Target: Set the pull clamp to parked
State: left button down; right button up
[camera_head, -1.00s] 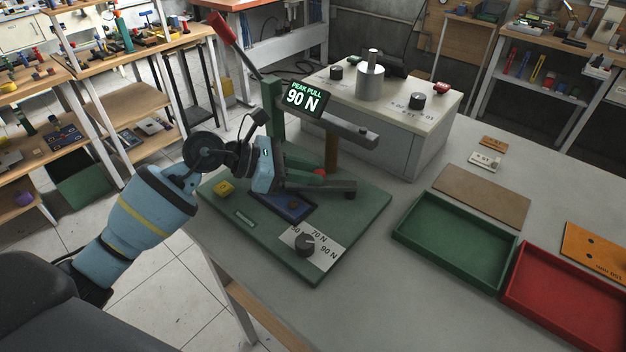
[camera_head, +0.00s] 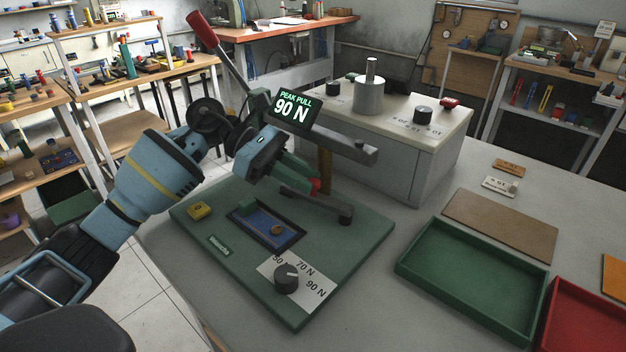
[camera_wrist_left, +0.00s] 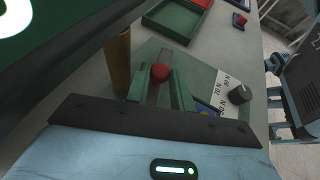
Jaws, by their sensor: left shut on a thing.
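The pull clamp stands on a green base plate (camera_head: 330,279) on the bench. Its lever with a red handle (camera_head: 203,28) slants up to the left, and its display (camera_head: 293,106) reads PEAK PULL 90 N. My left gripper (camera_head: 308,177) comes in from the left, above the plate. Its fingers are shut on the clamp's red knob (camera_head: 316,186), which also shows between the fingers in the left wrist view (camera_wrist_left: 160,73). A dark arm (camera_head: 315,204) with a round foot lies beneath. A blue recess (camera_head: 250,229) in the plate holds a small orange-brown piece (camera_head: 277,230). My right gripper is not in view.
A dial (camera_head: 286,279) marked 50, 70 and 90 N and a yellow block (camera_head: 200,210) sit on the plate. A grey box (camera_head: 385,160) stands behind. A green tray (camera_head: 470,304) and a red tray (camera_head: 590,320) lie to the right.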

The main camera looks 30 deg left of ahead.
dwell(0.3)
pick_arm(q)
jog(key=c, duration=1.3)
grip_release()
jog(key=shift+o, duration=0.2)
jog(key=shift+a, duration=0.1)
jog(key=w+b+v, duration=0.1)
jog(key=v, duration=0.6)
jog(key=shift+s+a+r, duration=0.2)
jog(key=shift+s+a, duration=0.1)
jog(key=shift+s, duration=0.1)
